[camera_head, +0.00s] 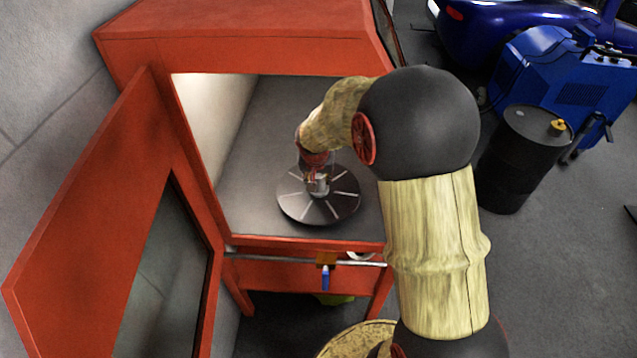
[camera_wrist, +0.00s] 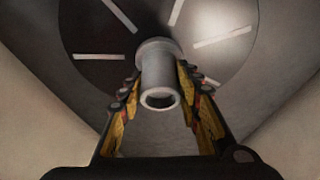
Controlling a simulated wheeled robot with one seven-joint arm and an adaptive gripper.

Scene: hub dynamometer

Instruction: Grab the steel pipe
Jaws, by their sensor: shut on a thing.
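The steel pipe (camera_wrist: 161,85) is a short grey tube with an open end, seen between the fingers in the wrist view. In the head view the pipe (camera_head: 318,185) stands near the middle of a dark round disc (camera_head: 340,208) with pale radial lines. The disc also shows in the wrist view (camera_wrist: 100,25). My gripper (camera_wrist: 160,88) is shut on the pipe, one finger on each side. In the head view my gripper (camera_head: 317,168) reaches down to the pipe from above; my arm partly hides it.
An orange-red cabinet (camera_head: 245,45) surrounds the disc, its door (camera_head: 110,200) swung open at the left. A rail (camera_head: 285,260) with a blue-handled valve (camera_head: 325,276) crosses the front edge. A black drum (camera_head: 520,160) and a blue machine (camera_head: 570,85) stand at the right.

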